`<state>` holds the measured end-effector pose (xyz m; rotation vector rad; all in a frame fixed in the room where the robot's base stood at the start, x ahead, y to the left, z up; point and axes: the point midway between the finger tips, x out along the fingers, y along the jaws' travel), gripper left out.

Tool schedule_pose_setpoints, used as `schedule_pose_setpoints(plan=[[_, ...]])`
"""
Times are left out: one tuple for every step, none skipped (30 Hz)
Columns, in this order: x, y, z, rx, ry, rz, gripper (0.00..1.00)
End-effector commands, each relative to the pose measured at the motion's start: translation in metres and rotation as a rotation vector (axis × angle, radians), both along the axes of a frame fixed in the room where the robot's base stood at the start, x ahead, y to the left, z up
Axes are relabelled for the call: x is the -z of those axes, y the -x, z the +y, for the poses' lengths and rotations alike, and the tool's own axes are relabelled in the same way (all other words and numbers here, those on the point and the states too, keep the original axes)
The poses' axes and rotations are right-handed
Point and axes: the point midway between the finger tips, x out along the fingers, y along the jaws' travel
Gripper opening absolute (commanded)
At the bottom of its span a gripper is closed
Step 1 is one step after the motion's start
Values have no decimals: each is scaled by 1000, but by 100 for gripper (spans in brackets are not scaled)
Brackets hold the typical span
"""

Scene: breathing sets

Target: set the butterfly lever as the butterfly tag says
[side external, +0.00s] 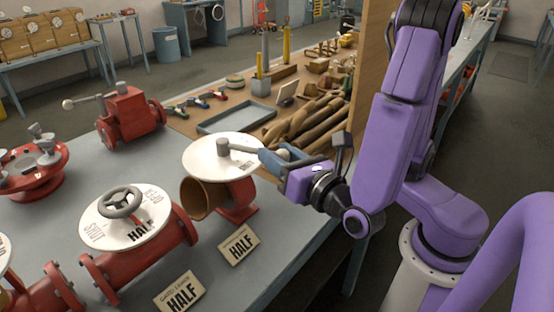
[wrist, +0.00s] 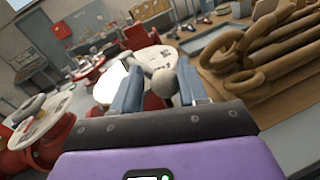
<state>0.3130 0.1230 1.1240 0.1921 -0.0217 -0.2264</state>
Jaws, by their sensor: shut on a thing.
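The butterfly valve (side external: 239,200) is a red body with an open brown pipe mouth and a white round dial (side external: 203,165) on top. The word SHUT shows at the dial's right, partly behind the lever. The grey butterfly lever (side external: 240,148) runs from the hub toward the right, to my gripper (side external: 285,158). My gripper is shut on the lever's grey ball end (wrist: 165,83), which sits between the two blue fingers in the wrist view. The fingers hide part of the lever's end. A tag (side external: 239,244) reading HALF stands in front of this valve.
A red handwheel valve (side external: 140,246) stands to the left, with another HALF tag (side external: 180,292) before it. A red ball-lever valve (side external: 130,115) is behind. A grey tray (side external: 235,118) and brown coiled pieces (side external: 305,121) lie beyond the dial, near the lever.

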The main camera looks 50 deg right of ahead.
Motion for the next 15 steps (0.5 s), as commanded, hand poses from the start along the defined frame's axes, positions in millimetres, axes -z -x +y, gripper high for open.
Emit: schedule_pose_setpoints(plan=[[-1,-3,-10,9,6,-3,0],[-1,-3,-11,-1,6,-3,0],[-1,-4,-12,-14,6,-4,0],[-1,-4,-13,-25,6,-4,0],[-1,-5,-14,-34,6,-3,0],[-1,-5,-16,-46,6,-3,0],[-1,-6,-17,-54,6,-3,0],[-1,-6,-17,-62,6,-3,0],[-1,-7,-19,-73,5,-3,0],[-1,-7,-19,-81,5,-4,0],[-1,-7,-20,-87,5,-4,0],[-1,-8,-21,-96,5,-3,0],[-1,-8,-22,-101,5,-3,0],[-1,-9,-22,-106,5,-3,0],[-1,-9,-23,-113,4,-3,0]])
